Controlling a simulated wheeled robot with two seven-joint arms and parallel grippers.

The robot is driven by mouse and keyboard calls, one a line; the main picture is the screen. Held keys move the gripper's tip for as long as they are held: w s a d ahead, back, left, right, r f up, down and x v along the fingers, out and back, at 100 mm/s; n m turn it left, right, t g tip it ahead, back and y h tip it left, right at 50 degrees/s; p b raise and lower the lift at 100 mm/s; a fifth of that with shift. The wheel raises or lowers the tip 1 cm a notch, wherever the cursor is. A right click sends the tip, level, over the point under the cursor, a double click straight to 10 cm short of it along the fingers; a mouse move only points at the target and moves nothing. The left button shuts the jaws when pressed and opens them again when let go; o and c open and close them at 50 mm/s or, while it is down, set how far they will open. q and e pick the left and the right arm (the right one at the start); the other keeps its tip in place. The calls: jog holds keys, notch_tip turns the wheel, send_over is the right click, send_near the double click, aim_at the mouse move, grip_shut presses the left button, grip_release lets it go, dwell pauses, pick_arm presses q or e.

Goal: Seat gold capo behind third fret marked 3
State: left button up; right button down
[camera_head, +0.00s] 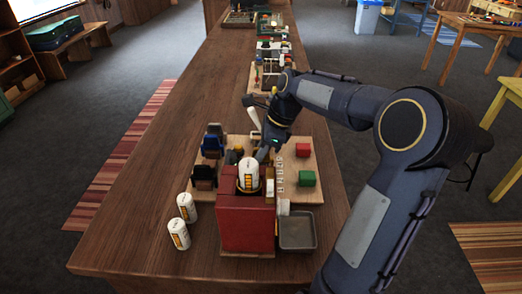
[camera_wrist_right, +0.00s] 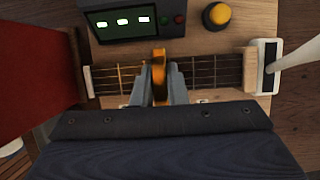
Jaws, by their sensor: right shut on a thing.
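My right gripper (camera_head: 264,154) reaches down over the wooden board on the counter. In the right wrist view its two grey fingers (camera_wrist_right: 160,82) are shut on the gold capo (camera_wrist_right: 158,60), an orange-gold upright piece. I cannot tell whether the capo touches the strings. The fret numbers are not readable; small white tiles (camera_head: 280,174) stand in a row beside the neck in the head view. My left gripper is not in view.
A red box (camera_head: 246,224) stands close to the neck's end. White cans (camera_head: 178,234) stand left of it, and a grey tray (camera_head: 297,231) lies right. A dark panel with lit displays (camera_wrist_right: 122,21) and a yellow knob (camera_wrist_right: 218,15) lie beyond the neck.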

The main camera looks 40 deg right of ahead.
jog(key=shift+p, duration=0.35)
jog(key=shift+f+b, duration=0.4)
jog(key=shift+f, duration=0.15)
dwell(0.6)
jog(key=c, duration=1.7)
grip_release()
